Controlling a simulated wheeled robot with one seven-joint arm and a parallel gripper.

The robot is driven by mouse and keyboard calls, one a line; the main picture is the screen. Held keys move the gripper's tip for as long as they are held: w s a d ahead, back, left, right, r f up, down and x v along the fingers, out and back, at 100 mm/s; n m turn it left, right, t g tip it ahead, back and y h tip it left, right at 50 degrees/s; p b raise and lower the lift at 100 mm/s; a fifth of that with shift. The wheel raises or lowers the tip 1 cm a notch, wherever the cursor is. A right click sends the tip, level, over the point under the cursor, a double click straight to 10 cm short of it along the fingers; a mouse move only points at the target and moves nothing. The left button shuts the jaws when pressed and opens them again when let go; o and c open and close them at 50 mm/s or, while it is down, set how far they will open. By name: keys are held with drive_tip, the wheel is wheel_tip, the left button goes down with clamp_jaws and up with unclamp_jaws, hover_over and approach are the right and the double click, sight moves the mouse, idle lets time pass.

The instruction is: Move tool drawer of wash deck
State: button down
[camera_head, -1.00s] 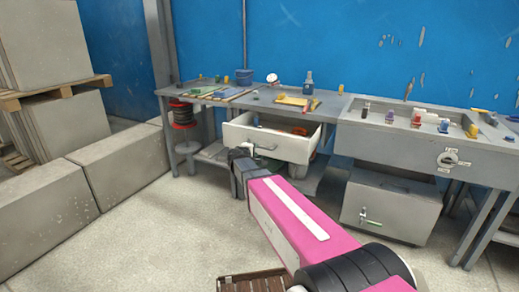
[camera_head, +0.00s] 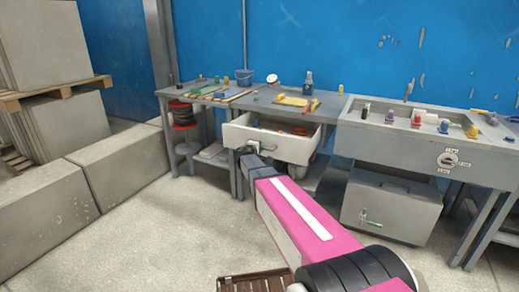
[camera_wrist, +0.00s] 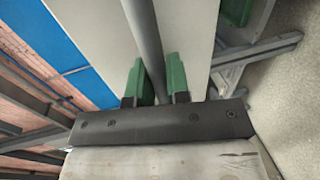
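The tool drawer (camera_head: 270,140) is a white-fronted drawer under the grey bench, standing pulled out with tools visible inside. My gripper (camera_head: 248,148) is at the left part of the drawer front, where the handle sits. In the wrist view, the green fingers of my gripper (camera_wrist: 159,82) stand close on both sides of a grey handle bar (camera_wrist: 147,35), with no clear gap. The pale drawer front (camera_wrist: 190,35) lies behind the bar. My gripper hides most of the handle in the head view.
The wash deck (camera_head: 400,140) holds several small bottles at the right. A grey cabinet (camera_head: 390,208) with a green-marked handle stands below it. Concrete blocks (camera_head: 120,168) line the left side. A brown slatted crate (camera_head: 256,281) lies at the front. The floor before the drawer is otherwise clear.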

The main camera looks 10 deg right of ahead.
drive_tip(key=shift+w, duration=0.1)
drive_tip(key=r+x, duration=0.1)
drive_tip(key=x, duration=0.7)
drive_tip(key=r+x, duration=0.2)
drive_tip(key=x, duration=0.5)
drive_tip(key=w+r+x, duration=0.1)
drive_tip(key=r+x, duration=0.1)
drive_tip(key=x, duration=0.6)
drive_tip(key=shift+w+d+f, duration=0.1)
drive_tip(key=shift+w+d, duration=0.1)
drive_tip(key=shift+d, duration=0.25)
drive_tip(key=shift+w, duration=0.1)
drive_tip(key=c, duration=1.1)
unclamp_jaws()
drive_tip(key=shift+d, duration=0.1)
drive_tip(key=v, duration=1)
drive_tip(key=shift+s, duration=0.35)
